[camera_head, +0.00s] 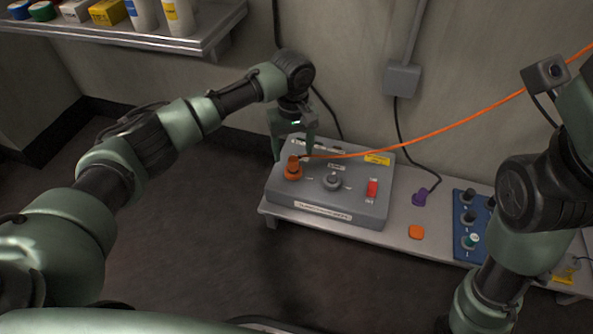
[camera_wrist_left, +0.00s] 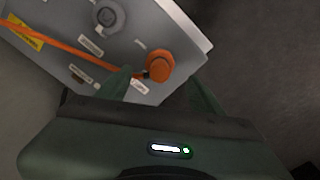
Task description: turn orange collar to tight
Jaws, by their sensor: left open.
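The orange collar (camera_head: 292,169) sits on the left part of the top of a grey box (camera_head: 338,210), with an orange cable running from it to the right. My left gripper (camera_head: 294,155) is open just behind and above the collar, pointing down. In the left wrist view the orange collar (camera_wrist_left: 160,65) is ahead of the gap between the open fingers (camera_wrist_left: 160,82); I cannot tell whether they touch it. Small labels lie near the collar but are too small to read. My right arm shows at the right edge; its gripper is out of view.
The box also carries a grey knob (camera_head: 332,181) and a red switch (camera_head: 372,188). On the bench (camera_head: 400,215) are a purple plug (camera_head: 420,197), an orange pad (camera_head: 416,232) and a blue panel (camera_head: 466,240) with knobs. A shelf (camera_head: 190,42) holds bottles and boxes at upper left.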

